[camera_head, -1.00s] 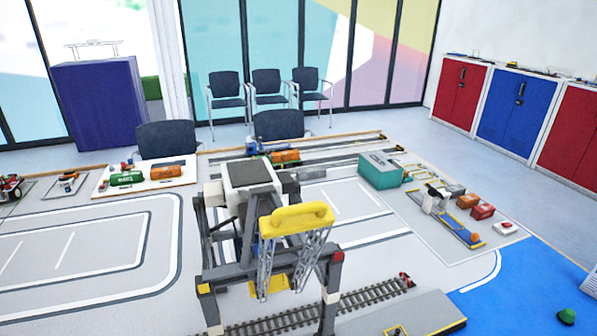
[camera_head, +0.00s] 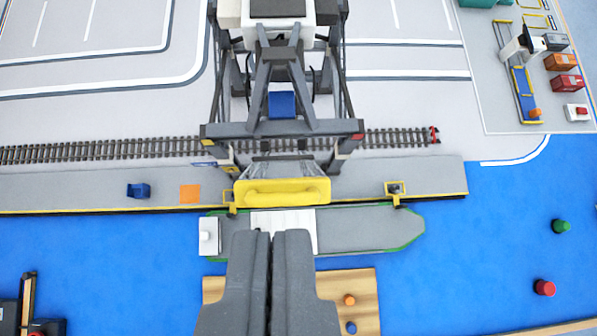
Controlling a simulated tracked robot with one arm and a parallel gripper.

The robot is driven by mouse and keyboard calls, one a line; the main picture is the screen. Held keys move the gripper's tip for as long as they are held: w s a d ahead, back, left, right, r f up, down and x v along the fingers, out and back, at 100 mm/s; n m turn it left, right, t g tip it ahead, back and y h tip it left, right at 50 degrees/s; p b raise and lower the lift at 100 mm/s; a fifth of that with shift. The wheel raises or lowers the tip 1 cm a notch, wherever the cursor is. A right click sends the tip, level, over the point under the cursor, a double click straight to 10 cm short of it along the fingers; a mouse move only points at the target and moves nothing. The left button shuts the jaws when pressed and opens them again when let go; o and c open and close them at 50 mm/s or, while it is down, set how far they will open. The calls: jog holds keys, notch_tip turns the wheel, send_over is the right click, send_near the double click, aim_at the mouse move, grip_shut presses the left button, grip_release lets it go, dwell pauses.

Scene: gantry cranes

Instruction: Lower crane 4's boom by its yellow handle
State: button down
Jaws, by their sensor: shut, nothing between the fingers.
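The crane (camera_head: 282,128) stands astride the rail track in the middle of the head view, seen from above. Its yellow handle (camera_head: 282,193) lies at the crane's near side, over the yellow-lined quay edge.
The railway track (camera_head: 100,150) and grey quay (camera_head: 75,187) run across the view. A blue block (camera_head: 138,190) and orange square (camera_head: 190,194) are on the quay at left. Green (camera_head: 561,226) and red (camera_head: 544,287) buoys stand on the blue water. A wooden board (camera_head: 352,288) lies beneath the gripper.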

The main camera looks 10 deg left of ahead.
jog(key=shift+w+d+r, duration=0.1)
jog(key=shift+w, duration=0.1)
dwell(0.3)
jog(key=p, duration=0.1)
send_over(285, 204)
jog(key=w, duration=0.2)
jog(key=f, duration=0.8)
jog(key=shift+w+a, duration=0.15)
jog(key=shift+a, duration=0.25)
jog(key=shift+f, duration=0.25)
jog(key=shift+s+d, duration=0.2)
jog(key=shift+s, duration=0.15)
jog(key=shift+s+f, duration=0.3)
jog(key=shift+s+d+f, duration=0.1)
jog(key=shift+s+f, duration=0.05)
jog(key=shift+f, duration=0.35)
jog(key=shift+s+d+f+p, duration=0.1)
jog(key=shift+s+f+p, duration=0.2)
jog(key=shift+s+f, duration=0.1)
